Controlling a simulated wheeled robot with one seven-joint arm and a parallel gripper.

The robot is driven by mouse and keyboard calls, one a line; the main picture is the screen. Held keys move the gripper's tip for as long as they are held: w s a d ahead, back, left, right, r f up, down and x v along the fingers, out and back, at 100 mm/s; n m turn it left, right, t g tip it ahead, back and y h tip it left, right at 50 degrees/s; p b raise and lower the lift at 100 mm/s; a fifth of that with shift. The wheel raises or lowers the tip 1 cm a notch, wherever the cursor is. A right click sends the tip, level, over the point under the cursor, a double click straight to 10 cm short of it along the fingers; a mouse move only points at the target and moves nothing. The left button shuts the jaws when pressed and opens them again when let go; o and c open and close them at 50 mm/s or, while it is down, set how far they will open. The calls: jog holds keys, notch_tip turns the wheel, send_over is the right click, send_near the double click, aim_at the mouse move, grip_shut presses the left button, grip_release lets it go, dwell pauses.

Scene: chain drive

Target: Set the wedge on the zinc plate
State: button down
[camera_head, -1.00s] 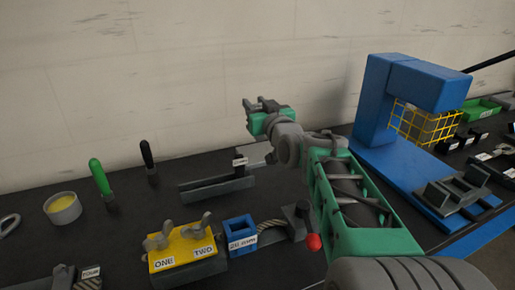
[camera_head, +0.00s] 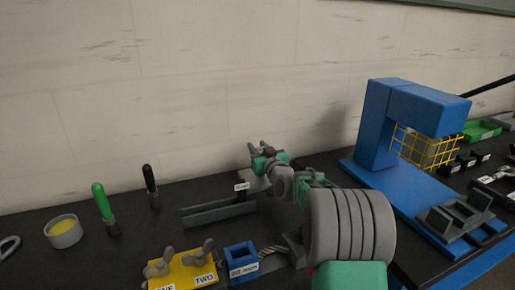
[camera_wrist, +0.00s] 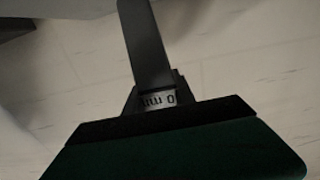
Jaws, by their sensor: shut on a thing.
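My gripper (camera_head: 262,148) is raised above the bench near the wall, fingers toward the wall. In the wrist view it is shut on a long dark grey piece (camera_wrist: 150,45), apparently the wedge, with a white label partly reading "0 mm", upside down. The piece stands out from the jaws against the pale wall; the head view barely shows it. A light grey plate (camera_head: 254,183), possibly the zinc plate, lies just below the gripper, behind a small white label (camera_head: 242,186) too small to read. The arm hides part of the bench there.
A grey channel (camera_head: 218,213) lies left of the plate. Green (camera_head: 101,200) and black (camera_head: 150,182) handled tools stand farther left. A yellow block (camera_head: 183,272) marked ONE and TWO and a blue box (camera_head: 241,259) are in front. A blue press (camera_head: 385,125) with yellow mesh stands right.

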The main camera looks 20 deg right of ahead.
jog(key=shift+r, duration=0.15)
jog(key=c, duration=1.5)
grip_release()
jog(key=shift+f, duration=0.25)
jog(key=o, duration=0.5)
jog(key=shift+r, duration=0.1)
jog(key=shift+c, duration=0.2)
jog(key=shift+s+r, duration=0.1)
jog(key=shift+s, duration=0.1)
jog(key=s+b, duration=0.1)
jog(key=s, duration=0.5)
jog(key=shift+s, duration=0.6)
